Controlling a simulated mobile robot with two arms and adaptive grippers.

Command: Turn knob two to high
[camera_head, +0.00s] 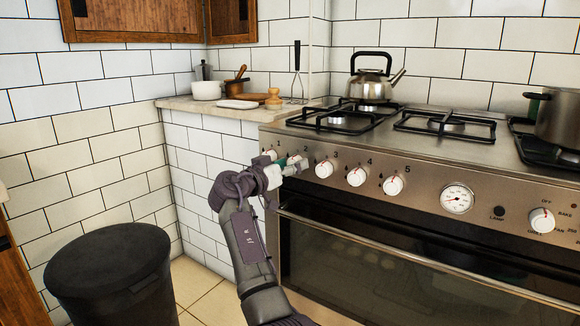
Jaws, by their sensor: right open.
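The stove front panel (430,185) carries a row of white knobs with red marks, numbered 1 to 5. Knob two (294,159) is the second from the left. My right gripper (294,167) is at knob two, its open fingers close around or just in front of it and partly hiding it. I cannot tell whether they touch it, and its exact setting is too small to read. Knob one (270,155) is just left of the gripper, and knob three (324,169) is to its right. My left gripper is not in view.
A kettle (370,85) stands on the back left burner, and a pot (558,117) is at the right. The oven door (400,265) lies below the panel. A black bin (108,275) stands at lower left. A counter (195,106) with kitchenware adjoins the stove.

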